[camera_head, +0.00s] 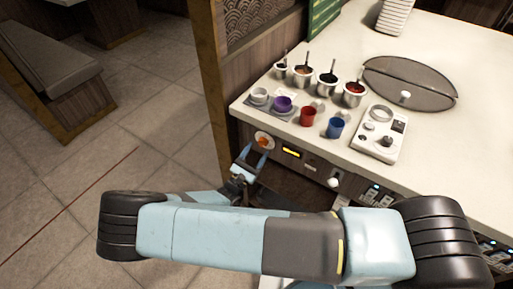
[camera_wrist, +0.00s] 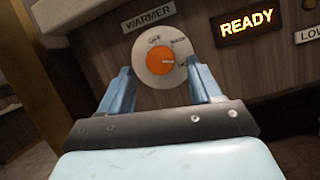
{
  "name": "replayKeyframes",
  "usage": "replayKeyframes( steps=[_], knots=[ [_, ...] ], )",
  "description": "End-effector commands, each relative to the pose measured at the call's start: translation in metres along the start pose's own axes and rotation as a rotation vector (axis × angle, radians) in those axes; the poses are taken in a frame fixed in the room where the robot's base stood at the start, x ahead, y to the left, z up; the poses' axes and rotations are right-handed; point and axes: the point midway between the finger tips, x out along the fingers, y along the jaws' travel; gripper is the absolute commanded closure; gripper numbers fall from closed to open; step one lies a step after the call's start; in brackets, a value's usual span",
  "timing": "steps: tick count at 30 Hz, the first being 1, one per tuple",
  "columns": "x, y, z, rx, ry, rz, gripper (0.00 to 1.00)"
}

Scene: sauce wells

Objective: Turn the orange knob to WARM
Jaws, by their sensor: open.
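The orange knob (camera_wrist: 158,62) sits in the middle of a round white dial (camera_wrist: 161,80) on the front panel, under a sign reading WARMER (camera_wrist: 149,15). Small words are printed around the dial's upper and right side, too blurred to read surely. A pale mark on the knob seems to point right. In the head view the knob (camera_head: 264,141) is on the counter's front face at the left. My gripper (camera_wrist: 163,76) is open, one finger on each side of the dial. In the head view, my gripper (camera_head: 257,156) is just below and in front of the knob. I cannot tell whether it touches the dial.
A lit READY display (camera_wrist: 247,23) is right of the dial; it also shows in the head view (camera_head: 291,153). A white knob (camera_head: 333,182) sticks out farther right. Several sauce pots and cups, including a blue cup (camera_head: 335,128), stand on the counter above. A wooden post (camera_head: 207,70) is at left.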

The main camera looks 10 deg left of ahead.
Motion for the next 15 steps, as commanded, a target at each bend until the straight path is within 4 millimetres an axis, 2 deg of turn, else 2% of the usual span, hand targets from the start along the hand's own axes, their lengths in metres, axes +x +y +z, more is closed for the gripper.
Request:
replayKeyframes(
  steps=[6,15],
  knots=[
    [0.021,-0.001,0.000,-0.002,-0.001,-0.002,0.36],
    [0.025,-0.001,0.000,-0.001,-0.001,-0.001,0.36]
  ],
)
